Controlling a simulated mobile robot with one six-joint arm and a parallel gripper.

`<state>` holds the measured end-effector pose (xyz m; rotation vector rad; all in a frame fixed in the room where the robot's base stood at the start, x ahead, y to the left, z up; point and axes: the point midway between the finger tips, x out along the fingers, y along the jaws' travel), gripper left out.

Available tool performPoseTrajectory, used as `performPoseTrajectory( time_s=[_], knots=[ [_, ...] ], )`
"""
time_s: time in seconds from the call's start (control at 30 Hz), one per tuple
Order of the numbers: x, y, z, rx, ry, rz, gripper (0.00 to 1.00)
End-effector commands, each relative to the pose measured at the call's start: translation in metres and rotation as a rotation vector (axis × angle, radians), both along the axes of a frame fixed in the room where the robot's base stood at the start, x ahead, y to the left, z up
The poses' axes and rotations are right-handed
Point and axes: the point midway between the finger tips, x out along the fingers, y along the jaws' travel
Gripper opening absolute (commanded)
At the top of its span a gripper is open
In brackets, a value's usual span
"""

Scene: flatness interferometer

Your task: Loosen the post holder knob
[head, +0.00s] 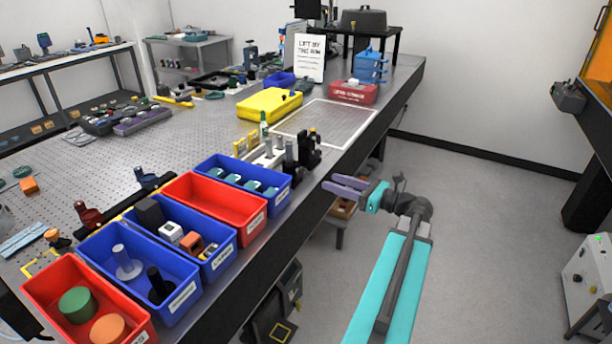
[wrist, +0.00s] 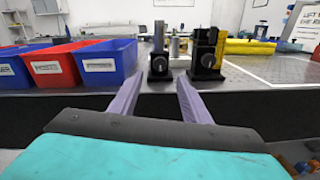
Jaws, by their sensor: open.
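Two dark holders stand side by side near the table's front edge. The left one (wrist: 158,66) carries a thin upright post and has a round grey knob low on its front. The right one (wrist: 207,58) is taller, black, and also has a round knob facing me. I cannot tell which knob the task means. In the head view the pair (head: 300,153) stands just beyond the blue bin. My gripper (head: 347,187) has purple fingers and is off the table's front edge. In the wrist view my gripper (wrist: 157,84) is open and empty, its fingers pointing toward the left holder without touching it.
Red (wrist: 50,67) and blue (wrist: 107,63) bins line the table edge left of the holders. A yellow case (head: 268,103) lies behind them. A framed grid plate (head: 325,121) lies to the right, largely bare.

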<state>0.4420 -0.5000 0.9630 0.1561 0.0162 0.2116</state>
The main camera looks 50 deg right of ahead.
Motion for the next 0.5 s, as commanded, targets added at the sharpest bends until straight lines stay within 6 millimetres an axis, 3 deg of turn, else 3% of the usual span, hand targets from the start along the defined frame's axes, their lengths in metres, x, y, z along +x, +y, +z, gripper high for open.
performPoseTrajectory(
  time_s=[0.5],
  knots=[
    [0.063, 0.013, 0.001, 0.001, 0.000, 0.001, 0.43]
  ],
)
